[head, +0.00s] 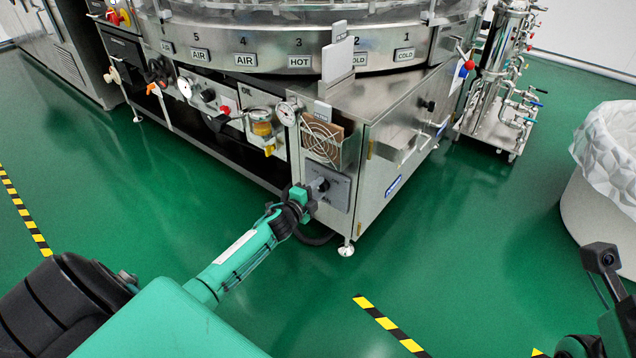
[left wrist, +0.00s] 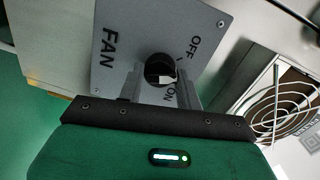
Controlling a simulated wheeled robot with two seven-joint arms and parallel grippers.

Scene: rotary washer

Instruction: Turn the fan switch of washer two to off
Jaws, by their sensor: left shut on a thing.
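The fan switch is a black round knob (left wrist: 160,66) on a grey plate (left wrist: 112,62) marked FAN, OFF and ON in the left wrist view. A pale piece or mark shows on the knob's front; I cannot tell exactly which label it points to. In the head view the plate (head: 339,190) is low on the washer's front corner. My left gripper (head: 312,189) is at the plate, its fingers on both sides of the knob in the left wrist view (left wrist: 159,82), shut on it. It hides much of the knob in the head view. My right gripper's fingers are out of view.
A round fan guard (head: 322,143) sits just above the plate. The steel washer (head: 385,165) stands behind it, with gauges and hoses to the left. A white lined bin (head: 600,195) is at the right. Green floor in front is clear.

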